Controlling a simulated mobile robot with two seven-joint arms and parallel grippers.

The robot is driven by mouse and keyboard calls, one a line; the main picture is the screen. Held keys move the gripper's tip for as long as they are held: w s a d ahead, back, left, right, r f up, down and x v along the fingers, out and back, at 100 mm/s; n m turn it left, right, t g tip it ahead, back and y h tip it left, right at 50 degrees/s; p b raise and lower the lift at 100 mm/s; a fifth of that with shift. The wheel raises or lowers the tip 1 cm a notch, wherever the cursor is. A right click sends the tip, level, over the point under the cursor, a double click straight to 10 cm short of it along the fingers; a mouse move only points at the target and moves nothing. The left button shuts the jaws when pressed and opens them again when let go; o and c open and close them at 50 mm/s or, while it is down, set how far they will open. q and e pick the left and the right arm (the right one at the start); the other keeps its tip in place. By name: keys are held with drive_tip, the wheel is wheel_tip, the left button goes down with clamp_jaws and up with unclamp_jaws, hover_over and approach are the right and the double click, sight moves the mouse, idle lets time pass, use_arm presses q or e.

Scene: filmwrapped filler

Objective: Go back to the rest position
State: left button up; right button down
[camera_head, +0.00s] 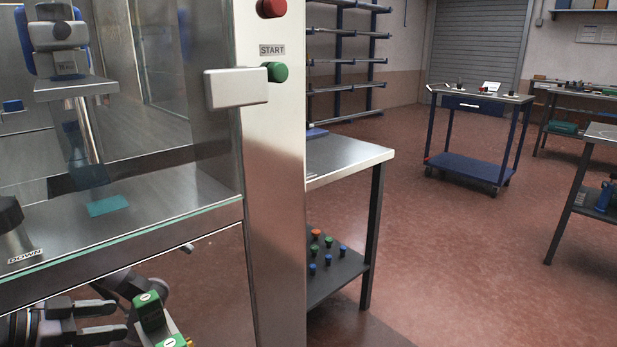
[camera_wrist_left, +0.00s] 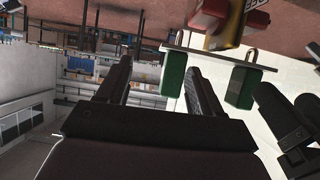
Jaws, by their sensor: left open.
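My left gripper (camera_head: 122,318) is at the bottom left of the head view, low in front of the steel machine. Its two dark fingers point right and stand apart, with nothing between them. In the left wrist view the open fingers (camera_wrist_left: 158,78) reach up the picture. Green padlock-like pieces (camera_wrist_left: 172,74) hang from a thin bar close to the fingertips, and another (camera_wrist_left: 242,88) hangs to the right. A green and yellow piece (camera_head: 150,312) shows just right of the fingers in the head view.
The steel machine (camera_head: 272,150) has a glass door with a handle (camera_head: 236,88), a green start button (camera_head: 277,72) and a red button (camera_head: 271,7). A steel table (camera_head: 345,157) stands to its right. A blue cart (camera_head: 478,104) stands farther back. Open red floor lies between.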

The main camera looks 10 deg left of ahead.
use_arm(q)
drive_tip(key=s+d+f+n+g+y, duration=0.6)
drive_tip(key=s+f+y, duration=0.2)
drive_tip(key=s+f, duration=0.35)
drive_tip(key=w+d+r+t+h+p, duration=0.1)
drive_tip(key=w+t+p, duration=0.5)
drive_tip(key=p, duration=0.6)
drive_tip(key=shift+w+d+r+t+h, duration=0.25)
drive_tip(key=shift+d+r+t, duration=0.35)
drive_tip(key=shift+d+r, duration=0.3)
